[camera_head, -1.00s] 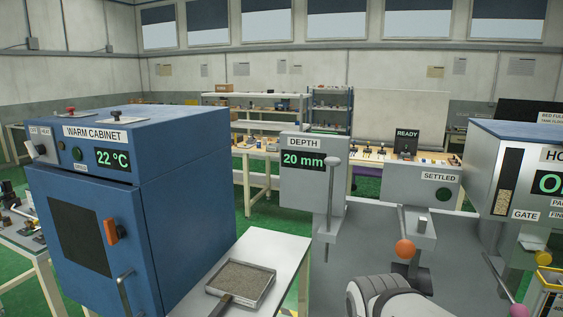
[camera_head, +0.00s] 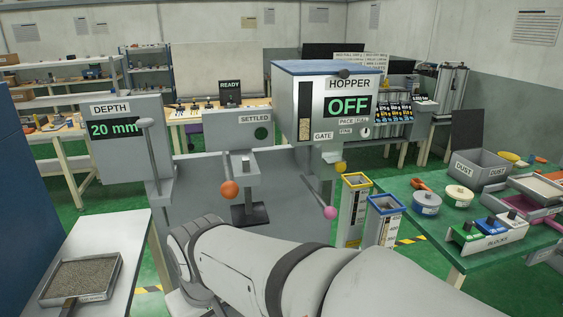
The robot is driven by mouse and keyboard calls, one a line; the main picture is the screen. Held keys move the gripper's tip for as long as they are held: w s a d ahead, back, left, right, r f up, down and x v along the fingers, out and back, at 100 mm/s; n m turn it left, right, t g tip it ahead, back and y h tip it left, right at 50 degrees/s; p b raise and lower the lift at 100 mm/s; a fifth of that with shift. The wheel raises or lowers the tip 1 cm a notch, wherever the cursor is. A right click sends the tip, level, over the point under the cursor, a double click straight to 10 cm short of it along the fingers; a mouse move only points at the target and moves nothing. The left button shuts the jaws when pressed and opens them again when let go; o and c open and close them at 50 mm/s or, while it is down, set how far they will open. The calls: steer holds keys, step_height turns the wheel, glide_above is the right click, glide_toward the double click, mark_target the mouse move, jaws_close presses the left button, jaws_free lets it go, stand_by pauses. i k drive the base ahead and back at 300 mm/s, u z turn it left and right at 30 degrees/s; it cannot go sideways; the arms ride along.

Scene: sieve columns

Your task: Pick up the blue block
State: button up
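A white rack labelled BLOCKS (camera_head: 494,242) stands on the green table at the right. It holds a few blocks with dark knobs. The blocks are small in the picture. My pale grey arm crosses the lower middle of the view, left of the green table and apart from the rack. My gripper is not in view.
On the green table (camera_head: 437,226) are round tubs (camera_head: 427,203), a grey DUST bin (camera_head: 482,170) and pink-edged trays (camera_head: 508,205). Two tall columns, yellow-topped (camera_head: 353,210) and blue-topped (camera_head: 382,222), stand left of that table. The hopper (camera_head: 338,105) is behind. A sand tray (camera_head: 80,280) lies far left.

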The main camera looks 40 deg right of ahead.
mark_target(488, 225)
steer(key=z, duration=0.4)
steer(key=k, duration=0.65)
steer(key=z, duration=0.85)
steer(key=k, duration=0.75)
steer(key=z, duration=1.05)
steer(key=i, duration=1.4)
steer(key=z, duration=0.05)
